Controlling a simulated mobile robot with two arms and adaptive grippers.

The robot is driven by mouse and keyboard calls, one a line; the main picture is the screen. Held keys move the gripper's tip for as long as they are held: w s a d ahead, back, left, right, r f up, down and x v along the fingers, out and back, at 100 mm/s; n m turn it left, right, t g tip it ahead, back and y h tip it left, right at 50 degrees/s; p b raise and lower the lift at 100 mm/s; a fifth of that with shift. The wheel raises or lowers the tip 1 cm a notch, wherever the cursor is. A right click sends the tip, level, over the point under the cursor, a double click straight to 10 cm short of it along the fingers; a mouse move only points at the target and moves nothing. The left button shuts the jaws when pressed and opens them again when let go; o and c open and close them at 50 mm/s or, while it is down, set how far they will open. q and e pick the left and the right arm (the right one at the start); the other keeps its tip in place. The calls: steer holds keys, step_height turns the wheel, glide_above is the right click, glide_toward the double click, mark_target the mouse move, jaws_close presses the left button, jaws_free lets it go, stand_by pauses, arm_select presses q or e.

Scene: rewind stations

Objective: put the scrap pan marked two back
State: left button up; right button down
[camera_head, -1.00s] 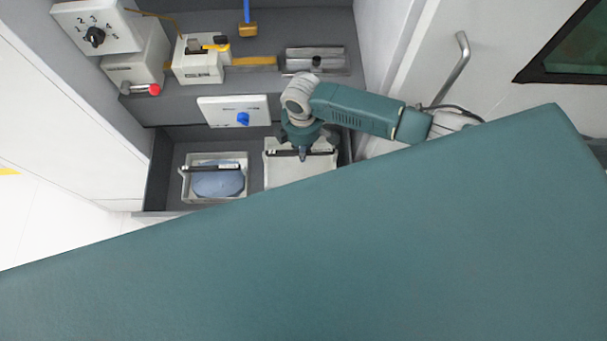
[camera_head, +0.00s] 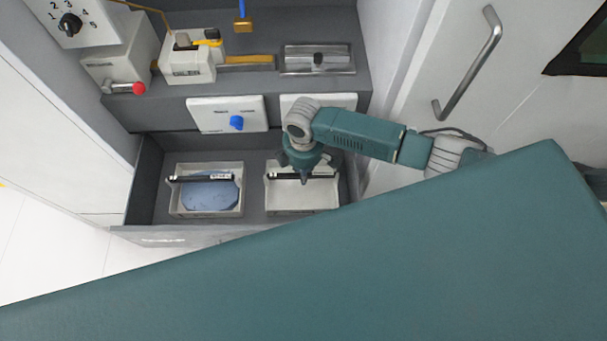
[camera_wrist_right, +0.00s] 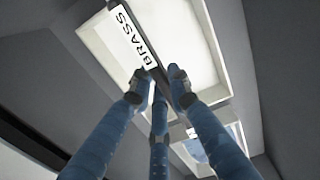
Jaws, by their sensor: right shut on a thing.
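An empty white scrap pan (camera_head: 303,201) with a dark handle bar is in the right half of the open drawer. My right gripper (camera_head: 303,180) is shut on this handle from above. In the right wrist view the fingers (camera_wrist_right: 160,90) close on the bar, beside a label (camera_wrist_right: 133,38) reading BRASS. The pan looks level with its neighbour; contact with the drawer floor cannot be seen. A second white pan (camera_head: 207,211) with blue material inside stands in the drawer's left half. No number two is readable on either pan. My left gripper is out of view.
The grey drawer (camera_head: 256,165) is pulled out, with bare floor between the pans. Above it are a white panel with a blue knob (camera_head: 236,122), a red-knobbed lever (camera_head: 138,88), a yellow-and-white device (camera_head: 188,65) and a metal plate (camera_head: 318,60). A door handle (camera_head: 470,65) is at right.

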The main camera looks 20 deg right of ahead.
steer(key=c, duration=1.6)
jaws_free()
steer(key=shift+c, duration=0.2)
steer(key=shift+f, duration=0.1)
steer(key=shift+f+b, duration=0.1)
steer(key=shift+b, duration=0.35)
steer(key=shift+r, duration=0.2)
step_height(320, 180, up, 11)
steer(key=p, duration=1.1)
steer(key=shift+w+d+f+p, duration=0.15)
steer(key=shift+w+d+p, duration=0.05)
steer(key=shift+w+p, duration=0.1)
steer(key=shift+s+f, duration=0.1)
